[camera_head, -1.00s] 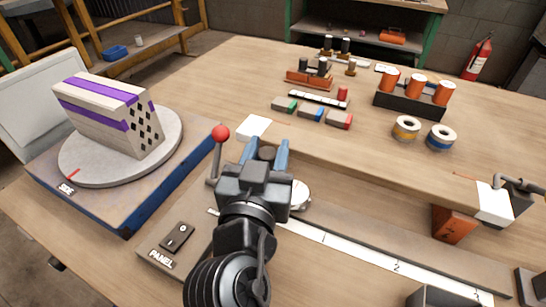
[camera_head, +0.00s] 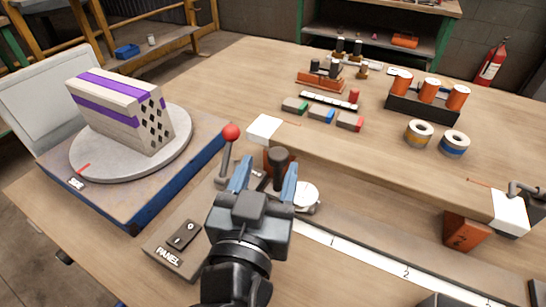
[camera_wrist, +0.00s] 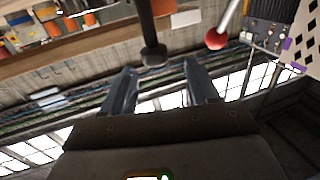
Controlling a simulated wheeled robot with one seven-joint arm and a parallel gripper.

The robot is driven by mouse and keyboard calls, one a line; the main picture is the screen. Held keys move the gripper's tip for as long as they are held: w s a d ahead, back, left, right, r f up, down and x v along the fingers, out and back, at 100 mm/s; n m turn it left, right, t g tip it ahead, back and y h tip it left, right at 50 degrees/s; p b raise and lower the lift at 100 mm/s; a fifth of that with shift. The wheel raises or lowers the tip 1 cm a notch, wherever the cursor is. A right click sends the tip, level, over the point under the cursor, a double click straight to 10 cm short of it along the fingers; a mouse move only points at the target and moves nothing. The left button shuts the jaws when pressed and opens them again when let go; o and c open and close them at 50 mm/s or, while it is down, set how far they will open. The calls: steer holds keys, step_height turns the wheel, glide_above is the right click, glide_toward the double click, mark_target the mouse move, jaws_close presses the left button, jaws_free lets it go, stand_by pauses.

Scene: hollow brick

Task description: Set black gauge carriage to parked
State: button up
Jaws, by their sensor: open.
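The black gauge carriage seems to be the part with a dark upright knob (camera_head: 278,160) and a white round dial (camera_head: 304,195), at the left part of the ruled rail (camera_head: 370,261). In the head view my gripper (camera_head: 265,178) is open, its two blue fingers showing on either side of the knob. In the wrist view the black knob (camera_wrist: 153,52) on its stem stands beyond and between the open fingertips (camera_wrist: 160,67), with nothing gripped. The carriage's base is largely hidden behind my gripper.
A red-ball lever (camera_head: 231,132) stands close left of my gripper and shows in the wrist view (camera_wrist: 215,39). A PANEL switch box (camera_head: 177,245) lies at front left. A turntable (camera_head: 95,168) bears a hollow brick (camera_head: 120,110). An orange block (camera_head: 463,230) is at right.

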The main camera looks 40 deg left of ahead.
steer(key=shift+v, duration=1.4)
